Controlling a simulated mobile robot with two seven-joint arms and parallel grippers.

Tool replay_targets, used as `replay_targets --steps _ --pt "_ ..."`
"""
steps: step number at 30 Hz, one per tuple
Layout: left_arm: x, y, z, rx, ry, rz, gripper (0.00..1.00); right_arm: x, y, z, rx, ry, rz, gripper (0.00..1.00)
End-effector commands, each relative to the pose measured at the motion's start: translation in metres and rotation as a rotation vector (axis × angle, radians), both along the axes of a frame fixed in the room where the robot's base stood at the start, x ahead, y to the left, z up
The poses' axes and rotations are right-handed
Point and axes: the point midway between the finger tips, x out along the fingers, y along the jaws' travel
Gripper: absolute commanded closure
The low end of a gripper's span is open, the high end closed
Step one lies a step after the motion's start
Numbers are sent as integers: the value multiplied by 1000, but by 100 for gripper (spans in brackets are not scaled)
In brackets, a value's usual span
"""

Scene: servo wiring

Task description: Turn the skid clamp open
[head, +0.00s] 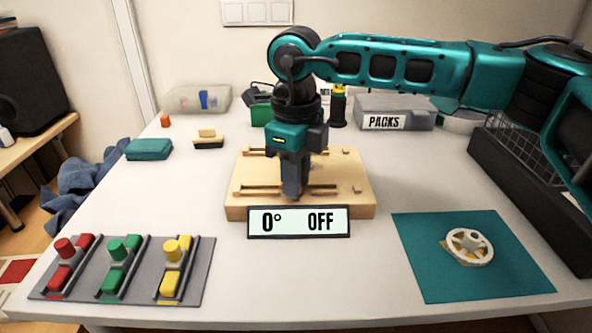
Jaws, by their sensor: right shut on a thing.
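The wooden skid (243,212) sits in the middle of the white table, with thin wooden rails and small wooden blocks on its top. My right gripper (293,194) points straight down over the middle of the skid. Its dark fingers are together at the near rail, shut on what looks like the skid clamp, which the fingers almost fully hide. How far the clamp is turned cannot be seen. A sign (299,222) at the skid's front reads "0° OFF". My left gripper is not in view.
A grey panel (205,262) with red, green and yellow parts lies front left. A teal mat (420,280) with a cream wheel (469,246) lies front right. A "PACKS" box (396,106), a clear bin (190,97) and a teal cloth (149,149) stand farther back. My right arm spans the back right.

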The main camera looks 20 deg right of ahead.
Motion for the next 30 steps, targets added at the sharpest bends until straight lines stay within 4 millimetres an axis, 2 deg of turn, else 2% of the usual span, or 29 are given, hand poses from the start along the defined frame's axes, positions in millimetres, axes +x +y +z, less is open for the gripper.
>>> replay_targets --steps 15,21,30 --pt "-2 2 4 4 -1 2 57 0 0 1 1 -1 464 100" --pt "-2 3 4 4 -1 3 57 0 0 1 0 -3 590 100" --pt "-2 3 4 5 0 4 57 0 0 1 0 -2 688 100"
